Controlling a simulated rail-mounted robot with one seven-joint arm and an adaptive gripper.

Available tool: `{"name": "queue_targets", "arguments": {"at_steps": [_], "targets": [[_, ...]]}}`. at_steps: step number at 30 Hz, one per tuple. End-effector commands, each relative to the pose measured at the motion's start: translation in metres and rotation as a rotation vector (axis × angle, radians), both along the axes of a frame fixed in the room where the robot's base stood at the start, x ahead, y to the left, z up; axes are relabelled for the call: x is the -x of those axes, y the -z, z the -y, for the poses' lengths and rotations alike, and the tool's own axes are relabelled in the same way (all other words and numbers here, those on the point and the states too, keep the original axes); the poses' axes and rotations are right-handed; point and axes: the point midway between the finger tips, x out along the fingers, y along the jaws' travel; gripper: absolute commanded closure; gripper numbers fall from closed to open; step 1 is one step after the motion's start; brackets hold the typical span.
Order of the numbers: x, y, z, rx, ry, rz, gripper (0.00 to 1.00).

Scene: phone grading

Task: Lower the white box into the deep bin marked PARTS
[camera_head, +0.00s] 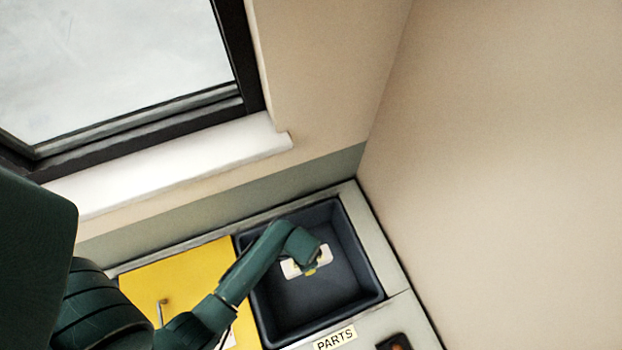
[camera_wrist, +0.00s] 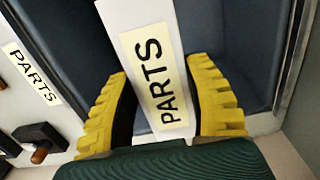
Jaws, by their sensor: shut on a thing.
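The white box (camera_wrist: 145,22) carries a PARTS label and sits between the yellow ridged fingers of my gripper (camera_wrist: 165,108) in the wrist view. My gripper is shut on it. In the head view the white box (camera_head: 292,269) shows partly, under my gripper (camera_head: 311,270), over the dark deep bin (camera_head: 335,300). The bin's label, PARTS (camera_head: 335,338), is on the counter at its front edge. The bin also shows behind the box in the wrist view (camera_wrist: 235,45). I cannot tell how far the box is above the bin floor.
A yellow panel (camera_head: 190,275) with a metal handle lies left of the bin. A dark device with an orange-brown part (camera_head: 393,343) sits on the counter in front of the bin. Walls stand behind and to the right, with a window and white sill (camera_head: 180,165) at the left.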

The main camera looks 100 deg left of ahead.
Motion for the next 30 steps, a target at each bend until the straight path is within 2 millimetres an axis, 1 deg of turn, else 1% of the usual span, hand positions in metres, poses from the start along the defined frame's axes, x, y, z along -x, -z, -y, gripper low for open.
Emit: {"name": "queue_targets", "arguments": {"at_steps": [1, 6, 30], "targets": [[-0.001, 0.010, -0.001, -0.001, 0.000, 0.000, 0.89], [-0.001, 0.031, -0.001, -0.001, 0.000, 0.000, 0.89], [-0.001, 0.127, -0.001, -0.001, 0.000, 0.000, 0.89]]}}
